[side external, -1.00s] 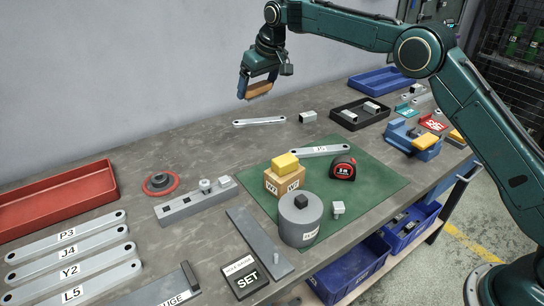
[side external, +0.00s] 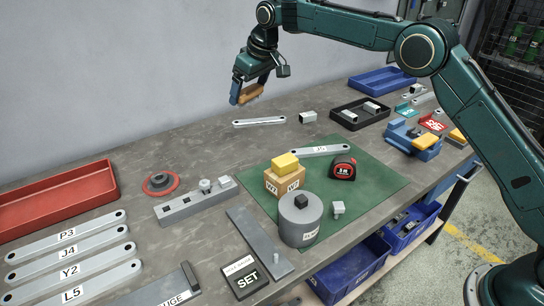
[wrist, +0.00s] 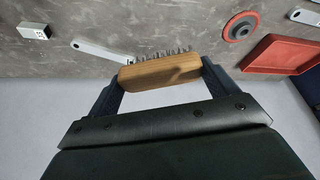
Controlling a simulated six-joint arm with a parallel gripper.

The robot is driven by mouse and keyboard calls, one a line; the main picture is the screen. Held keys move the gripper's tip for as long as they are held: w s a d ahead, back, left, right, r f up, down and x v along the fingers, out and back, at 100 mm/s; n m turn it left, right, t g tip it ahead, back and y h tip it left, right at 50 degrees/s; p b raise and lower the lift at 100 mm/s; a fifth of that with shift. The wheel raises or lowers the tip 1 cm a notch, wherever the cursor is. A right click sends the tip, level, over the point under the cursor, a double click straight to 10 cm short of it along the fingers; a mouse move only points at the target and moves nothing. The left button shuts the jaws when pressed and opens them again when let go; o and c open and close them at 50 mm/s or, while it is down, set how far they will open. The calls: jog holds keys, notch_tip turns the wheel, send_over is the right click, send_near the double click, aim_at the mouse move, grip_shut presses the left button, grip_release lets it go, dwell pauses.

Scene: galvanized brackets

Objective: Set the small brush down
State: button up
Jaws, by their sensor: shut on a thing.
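The small brush (wrist: 160,72) has a wooden block and grey bristles. My gripper (side external: 247,96) is shut on it, with a finger at each end of the block, as the wrist view (wrist: 158,76) shows. In the side view the brush (side external: 251,93) is held in the air above the back of the grey bench (side external: 200,142), near the wall. In the wrist view the bristles point away from the gripper, toward the bench top.
A bracket bar (side external: 259,122) and a small metal block (side external: 308,117) lie on the bench near the brush. A red disc (side external: 158,191) and a red tray (side external: 60,205) are to the left. The bench between the bar and the red disc is clear.

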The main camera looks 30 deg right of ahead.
jog(key=s+a+n+g+y, duration=0.35)
jog(key=s+a+n, duration=1.05)
jog(key=s+a, duration=0.8)
jog(key=shift+g, duration=0.35)
jog(key=f, duration=0.5)
jog(key=w+f, duration=0.1)
jog(key=f, duration=0.9)
jog(key=shift+w+a+f, duration=0.2)
jog(key=shift+w+a, duration=0.05)
jog(key=shift+w, duration=0.05)
jog(key=shift+f+h, duration=0.1)
jog(key=shift+h, duration=0.15)
jog(key=shift+f, duration=2.05)
jog(key=shift+f, duration=0.1)
jog(key=o, duration=0.8)
